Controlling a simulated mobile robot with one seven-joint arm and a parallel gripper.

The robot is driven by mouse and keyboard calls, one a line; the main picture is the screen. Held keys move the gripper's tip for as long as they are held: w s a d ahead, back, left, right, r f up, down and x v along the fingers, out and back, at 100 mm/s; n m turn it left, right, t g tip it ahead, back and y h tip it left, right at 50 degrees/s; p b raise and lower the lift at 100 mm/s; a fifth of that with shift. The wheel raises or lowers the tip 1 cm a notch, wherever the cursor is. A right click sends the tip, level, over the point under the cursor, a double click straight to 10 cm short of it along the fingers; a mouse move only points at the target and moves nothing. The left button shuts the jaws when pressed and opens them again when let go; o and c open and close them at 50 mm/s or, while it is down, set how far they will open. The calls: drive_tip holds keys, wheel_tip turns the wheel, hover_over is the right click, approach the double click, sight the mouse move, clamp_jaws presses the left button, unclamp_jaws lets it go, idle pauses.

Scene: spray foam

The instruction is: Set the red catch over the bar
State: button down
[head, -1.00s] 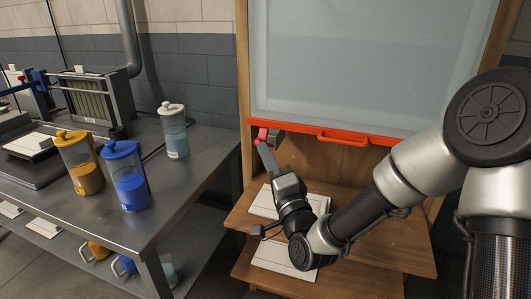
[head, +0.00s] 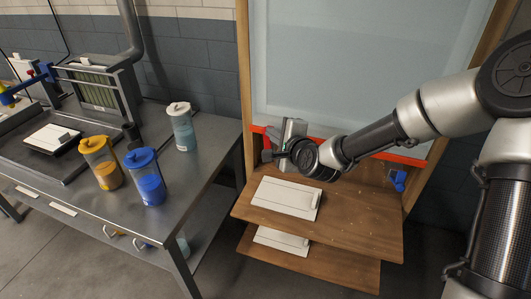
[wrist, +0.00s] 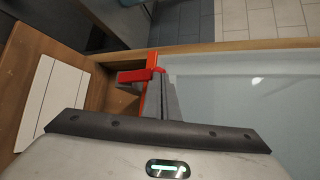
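My gripper (head: 292,130) is at the bar's left part, close to the catch. In the wrist view a grey finger reaches up just beside the catch; contact is unclear. The finger gap is hidden.
A blue catch (head: 397,180) hangs at the right below the bar. Wooden shelves (head: 350,225) with white boards (head: 287,198) lie below the panel. A metal table (head: 205,165) at left bears orange (head: 107,175), blue (head: 150,186) and teal (head: 184,132) jugs.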

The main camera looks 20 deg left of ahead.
drive_tip(key=shift+w, duration=0.25)
drive_tip(key=shift+r, duration=0.2)
drive_tip(key=shift+r+p, duration=0.35)
drive_tip(key=shift+r, duration=0.3)
